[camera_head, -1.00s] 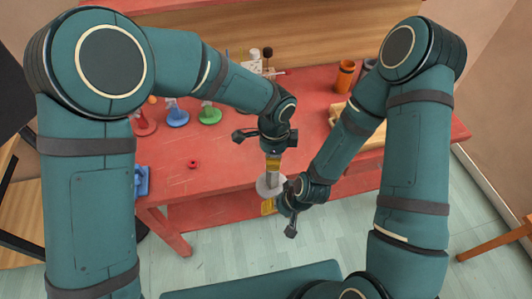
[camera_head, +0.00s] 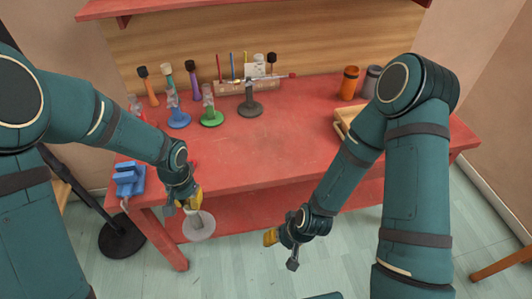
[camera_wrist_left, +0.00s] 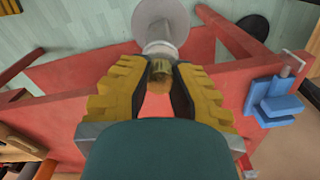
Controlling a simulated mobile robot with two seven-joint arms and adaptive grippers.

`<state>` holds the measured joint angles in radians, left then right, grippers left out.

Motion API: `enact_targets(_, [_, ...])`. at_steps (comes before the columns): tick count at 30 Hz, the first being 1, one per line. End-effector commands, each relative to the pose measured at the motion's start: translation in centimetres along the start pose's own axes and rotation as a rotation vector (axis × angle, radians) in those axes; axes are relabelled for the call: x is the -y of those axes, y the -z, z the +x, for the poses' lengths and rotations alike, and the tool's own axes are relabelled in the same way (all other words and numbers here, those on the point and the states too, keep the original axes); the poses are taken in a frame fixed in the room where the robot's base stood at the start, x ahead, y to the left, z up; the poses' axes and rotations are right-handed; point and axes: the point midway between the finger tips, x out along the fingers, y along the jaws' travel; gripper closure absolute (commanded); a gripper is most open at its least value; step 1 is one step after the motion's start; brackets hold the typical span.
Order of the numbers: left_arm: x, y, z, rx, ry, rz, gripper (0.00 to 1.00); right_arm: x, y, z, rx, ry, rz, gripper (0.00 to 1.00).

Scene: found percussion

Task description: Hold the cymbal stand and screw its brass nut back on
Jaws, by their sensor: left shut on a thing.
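My left gripper (camera_head: 186,203) is out past the table's front edge, near its left front corner. Its yellow fingers are shut on a pale grey piece with a round disc (camera_head: 198,228). In the left wrist view, the disc (camera_wrist_left: 160,20) lies beyond the fingertips, and a brass-coloured part (camera_wrist_left: 160,70) sits between the fingers. I cannot tell whether this is the cymbal stand. A dark grey stand with a round foot (camera_head: 250,108) is upright at mid-table. My right gripper (camera_head: 276,242) hangs before the front edge; its jaws cannot be made out.
The red table (camera_head: 270,165) is clear in its middle and front. A blue vise (camera_head: 130,178) is at its left edge. Blue (camera_head: 179,120) and green (camera_head: 211,118) footed stands are behind. An orange cup (camera_head: 350,82) and a wooden tray (camera_head: 343,124) are right. A black round base (camera_head: 124,237) stands on the floor.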

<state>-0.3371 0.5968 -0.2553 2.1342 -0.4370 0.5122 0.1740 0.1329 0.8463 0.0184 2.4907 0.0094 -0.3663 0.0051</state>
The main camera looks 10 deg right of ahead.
Motion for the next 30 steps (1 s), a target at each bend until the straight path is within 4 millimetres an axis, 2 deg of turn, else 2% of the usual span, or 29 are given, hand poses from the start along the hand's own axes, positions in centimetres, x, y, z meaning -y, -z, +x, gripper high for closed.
enact_targets(1, [1.1, -0.7, 0.9, -0.002, -0.001, -0.080, 1.00, -0.3, -0.1, 0.8, 0.000, -0.001, 0.000, 0.49])
enact_targets(3, [2.2, -1.6, 1.5, -0.002, -0.002, -0.175, 1.00, -0.5, -0.2, 1.3, 0.001, -0.002, 0.000, 0.49])
enact_targets(9, [3.9, -2.9, 2.3, -0.005, -0.004, -0.326, 1.00, -0.7, -0.3, 1.9, 0.001, -0.003, -0.001, 0.49])
enact_targets(18, [4.0, -3.0, 2.2, -0.005, -0.004, -0.342, 1.00, -0.6, -0.3, 1.9, 0.001, -0.002, -0.001, 0.49])
enact_targets(19, [4.0, -3.0, 2.2, -0.005, -0.004, -0.341, 1.00, -0.6, -0.3, 1.9, 0.001, -0.002, -0.001, 0.54])
enact_targets(30, [4.0, -3.0, 2.2, -0.005, -0.004, -0.339, 1.00, -0.6, -0.3, 1.9, 0.001, -0.002, -0.001, 0.54])
